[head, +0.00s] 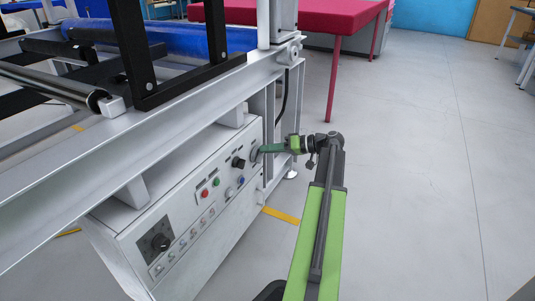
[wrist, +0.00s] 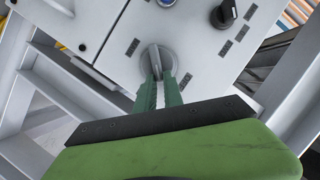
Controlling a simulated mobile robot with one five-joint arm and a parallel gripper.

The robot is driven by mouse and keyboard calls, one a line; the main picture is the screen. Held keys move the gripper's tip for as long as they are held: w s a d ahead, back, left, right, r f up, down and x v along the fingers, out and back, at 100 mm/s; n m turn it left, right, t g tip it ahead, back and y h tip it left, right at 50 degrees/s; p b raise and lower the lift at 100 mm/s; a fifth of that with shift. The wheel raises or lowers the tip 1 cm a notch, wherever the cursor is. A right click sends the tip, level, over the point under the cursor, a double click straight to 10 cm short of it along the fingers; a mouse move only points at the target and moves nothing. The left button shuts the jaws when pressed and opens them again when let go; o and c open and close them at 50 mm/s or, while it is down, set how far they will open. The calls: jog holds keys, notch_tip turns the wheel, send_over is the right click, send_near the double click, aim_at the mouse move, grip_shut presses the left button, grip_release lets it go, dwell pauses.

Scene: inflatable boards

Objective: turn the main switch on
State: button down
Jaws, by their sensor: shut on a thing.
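The control panel (head: 190,215) is a light grey box under the machine frame, with knobs and buttons on its face. The main switch (wrist: 157,58) is a grey round rotary switch with a raised handle; in the head view it is mostly hidden behind the green fingers at the panel's right end. My gripper (wrist: 161,82) has its two green fingers closed on either side of the handle. In the head view my gripper (head: 262,149) reaches the panel from the right. The handle points roughly up and down in the wrist view.
A black knob (wrist: 223,14) and a blue button (wrist: 167,2) lie close to the switch. A frame leg (head: 268,120) stands beside the panel. The floor (head: 420,180) to the right is clear.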

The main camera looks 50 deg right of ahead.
jog(key=shift+d+f+m+y+b, duration=0.15)
jog(key=shift+f+m+y+b, duration=0.15)
jog(key=shift+m+b, duration=0.25)
jog(key=shift+d+f+m+y+b, duration=0.15)
jog(key=shift+m+y+b, duration=0.25)
jog(key=shift+m+b, duration=0.1)
jog(key=c, duration=1.5)
grip_release()
jog(key=shift+o, duration=0.2)
jog(key=shift+r, duration=0.1)
